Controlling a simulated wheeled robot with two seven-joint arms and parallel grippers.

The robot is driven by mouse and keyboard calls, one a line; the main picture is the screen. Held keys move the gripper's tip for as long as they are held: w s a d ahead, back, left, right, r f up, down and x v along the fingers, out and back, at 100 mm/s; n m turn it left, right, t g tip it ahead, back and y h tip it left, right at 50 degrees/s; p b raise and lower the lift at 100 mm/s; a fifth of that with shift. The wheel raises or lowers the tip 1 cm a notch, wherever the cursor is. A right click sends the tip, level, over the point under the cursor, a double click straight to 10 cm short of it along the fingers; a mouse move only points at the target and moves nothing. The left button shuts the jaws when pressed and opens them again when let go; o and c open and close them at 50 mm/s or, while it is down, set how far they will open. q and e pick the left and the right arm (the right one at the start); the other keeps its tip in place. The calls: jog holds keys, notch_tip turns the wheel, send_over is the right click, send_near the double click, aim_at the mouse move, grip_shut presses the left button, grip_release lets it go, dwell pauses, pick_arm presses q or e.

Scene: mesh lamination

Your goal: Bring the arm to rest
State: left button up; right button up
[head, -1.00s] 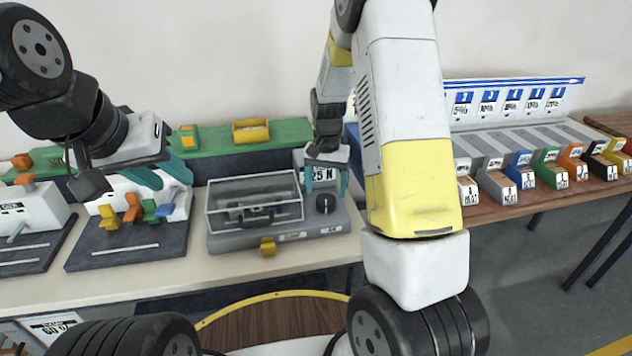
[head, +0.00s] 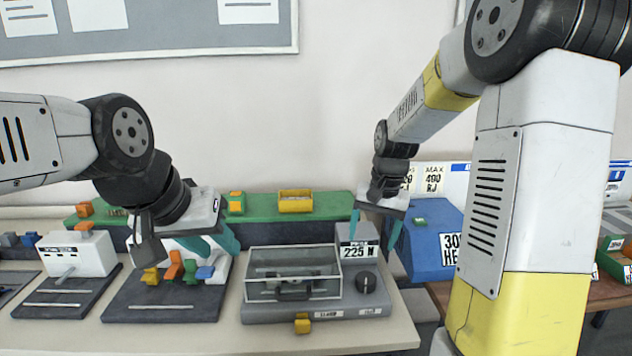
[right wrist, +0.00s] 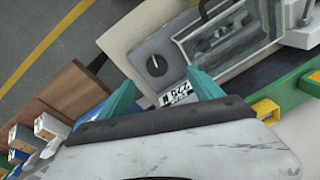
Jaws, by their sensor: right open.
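My right gripper (head: 374,229) hangs at the back right corner of the grey press machine, near its "225 N" label (head: 358,250). Its teal fingers are spread and nothing is between them. In the right wrist view the open fingers (right wrist: 165,86) point toward the machine's label and black knob. My left gripper (head: 213,243) is above the dark fixture board with coloured pegs. Its teal fingers show at a slant, and I cannot tell whether they are open or shut. The wrist partly hides the white block behind.
The machine (head: 270,313) has a clear-lidded box and a black knob (head: 366,282). A blue block (head: 432,245) stands right of my right gripper. A green shelf (head: 262,208) with a yellow bin (head: 295,201) runs behind. A white block fixture (head: 75,253) stands at left.

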jog(key=s+r+n+t, duration=0.2)
jog(key=s+r, duration=0.4)
jog(key=s, duration=0.4)
jog(key=s+a+r+n+t+y, duration=0.1)
jog(key=s+r+n+t, duration=0.1)
jog(key=s+r, duration=0.3)
jog(key=s, duration=0.4)
jog(key=shift+s+a+r+t, duration=0.25)
jog(key=shift+s+r+t, duration=0.15)
dwell(1.7)
